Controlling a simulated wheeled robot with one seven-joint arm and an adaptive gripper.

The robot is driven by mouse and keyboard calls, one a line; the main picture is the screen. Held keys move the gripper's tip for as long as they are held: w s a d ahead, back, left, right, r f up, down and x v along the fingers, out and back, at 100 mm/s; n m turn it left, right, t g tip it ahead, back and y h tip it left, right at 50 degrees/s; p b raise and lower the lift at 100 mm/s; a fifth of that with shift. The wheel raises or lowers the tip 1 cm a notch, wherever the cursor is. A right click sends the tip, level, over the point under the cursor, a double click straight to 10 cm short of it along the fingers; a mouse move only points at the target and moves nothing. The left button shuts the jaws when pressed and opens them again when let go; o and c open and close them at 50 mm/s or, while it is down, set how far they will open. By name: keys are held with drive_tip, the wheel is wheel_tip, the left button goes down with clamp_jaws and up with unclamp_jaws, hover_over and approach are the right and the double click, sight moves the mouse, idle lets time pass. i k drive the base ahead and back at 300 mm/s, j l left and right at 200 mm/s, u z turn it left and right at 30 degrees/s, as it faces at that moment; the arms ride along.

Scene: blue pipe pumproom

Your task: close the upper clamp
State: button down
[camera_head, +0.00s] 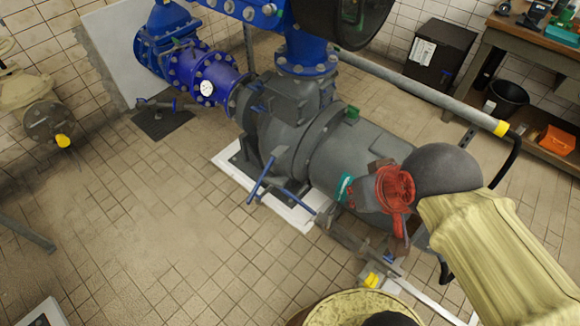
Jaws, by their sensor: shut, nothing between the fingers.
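My yellow-sleeved arm comes in from the lower right and ends in a dark grey round joint and a red part. My gripper (366,200) appears as the dark grey piece beyond the red part, with a teal patch at its left. It is shut and looks empty, in front of the right end of the grey pump and motor body (330,145). Its fingertips blend with the dark metal, so I cannot tell whether they touch anything. I cannot make out the upper clamp for certain; my arm hides part of this area.
A thin pipe with blue-handled fittings (285,192) runs below the pump. Blue flanged pipework (195,70) stands at the upper left. A grey rail with a yellow band (430,92) crosses behind. A workbench (535,45) stands upper right. Tiled floor (130,230) at left is clear.

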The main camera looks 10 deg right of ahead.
sight(263, 178)
drive_tip(key=i+j+z, duration=0.1)
drive_tip(key=j+z, duration=0.25)
drive_tip(key=j, duration=0.15)
drive_tip(key=j+z, duration=0.35)
drive_tip(key=j, duration=0.2)
drive_tip(key=j+z, duration=0.4)
drive_tip(key=j, duration=0.2)
drive_tip(key=i+j, duration=0.1)
drive_tip(key=j, duration=0.8)
drive_tip(key=i+j, duration=0.15)
drive_tip(key=j, duration=0.3)
drive_tip(key=i, duration=0.1)
drive_tip(key=k+l, duration=0.2)
drive_tip(key=k, duration=0.15)
